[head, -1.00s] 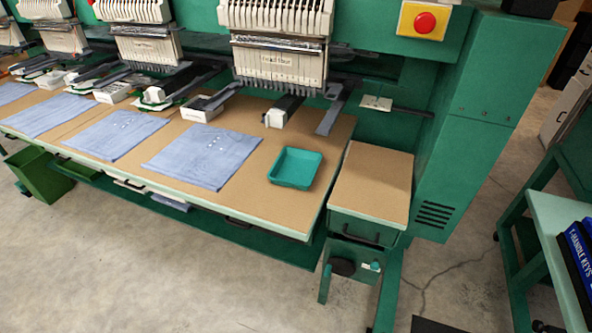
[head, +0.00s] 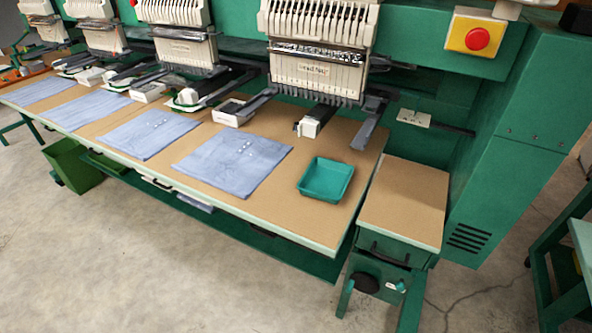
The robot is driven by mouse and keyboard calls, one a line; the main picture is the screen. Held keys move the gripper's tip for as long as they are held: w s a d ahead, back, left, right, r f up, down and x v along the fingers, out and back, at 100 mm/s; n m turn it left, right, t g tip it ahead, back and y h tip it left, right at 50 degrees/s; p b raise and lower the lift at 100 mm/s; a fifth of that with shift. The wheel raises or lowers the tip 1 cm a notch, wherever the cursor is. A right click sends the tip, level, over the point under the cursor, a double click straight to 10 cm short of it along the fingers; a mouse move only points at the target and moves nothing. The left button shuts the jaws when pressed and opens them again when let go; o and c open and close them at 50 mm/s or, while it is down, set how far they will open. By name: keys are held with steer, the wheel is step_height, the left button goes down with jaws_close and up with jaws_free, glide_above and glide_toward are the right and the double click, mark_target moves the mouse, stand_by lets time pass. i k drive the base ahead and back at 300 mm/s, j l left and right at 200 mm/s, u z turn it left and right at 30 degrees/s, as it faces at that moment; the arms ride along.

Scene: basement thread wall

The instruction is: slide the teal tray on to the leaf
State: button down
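The teal tray (head: 325,180) is a shallow, square, empty-looking dish. It sits on the right end of the long tan tabletop (head: 262,206), near its front edge. The leaf (head: 402,203) appears to be the small tan-topped section at the right end, above a green box with a dark handle. A narrow dark gap shows between the long tabletop and this section. The tray is wholly on the long tabletop, left of the gap. My gripper is not in view.
Blue cloths (head: 232,160) lie flat along the tabletop left of the tray. Embroidery heads (head: 318,45) and their dark arms overhang the back. A green cabinet (head: 520,140) stands right of the leaf. The concrete floor (head: 130,265) in front is clear.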

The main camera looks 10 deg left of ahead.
mark_target(327, 180)
steer(key=i+j+z, duration=0.15)
steer(key=j, duration=0.4)
steer(key=i+j+z, duration=0.15)
steer(key=j, duration=0.45)
steer(key=i+j+z, duration=0.15)
steer(key=j, duration=0.45)
steer(key=i+j+z, duration=0.15)
steer(key=j, duration=0.45)
